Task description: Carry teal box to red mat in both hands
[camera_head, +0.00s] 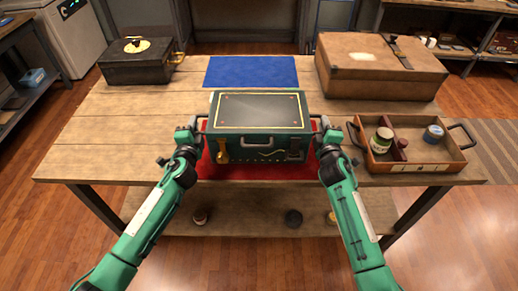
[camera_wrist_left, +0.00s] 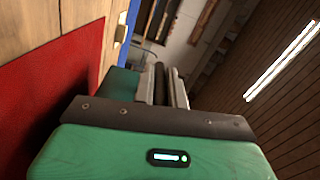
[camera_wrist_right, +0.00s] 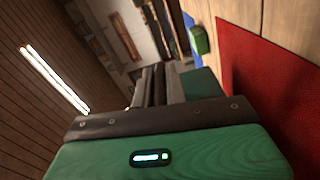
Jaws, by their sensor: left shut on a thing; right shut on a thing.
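The teal box (camera_head: 258,127) has a dark lid with a yellow border, a front handle and side handles. I cannot tell for sure whether the box touches the mat. The mat also shows in the left wrist view (camera_wrist_left: 50,95) and the right wrist view (camera_wrist_right: 262,80). My left gripper (camera_head: 196,128) is shut on the box's left side handle. My right gripper (camera_head: 322,130) is shut on its right side handle. The fingertips are partly hidden in both wrist views.
A blue mat (camera_head: 252,71) lies behind the box. A black case (camera_head: 137,66) stands at the back left and a brown case (camera_head: 377,75) at the back right. A wooden tray (camera_head: 420,168) with jars sits close to my right gripper. The table's left part is clear.

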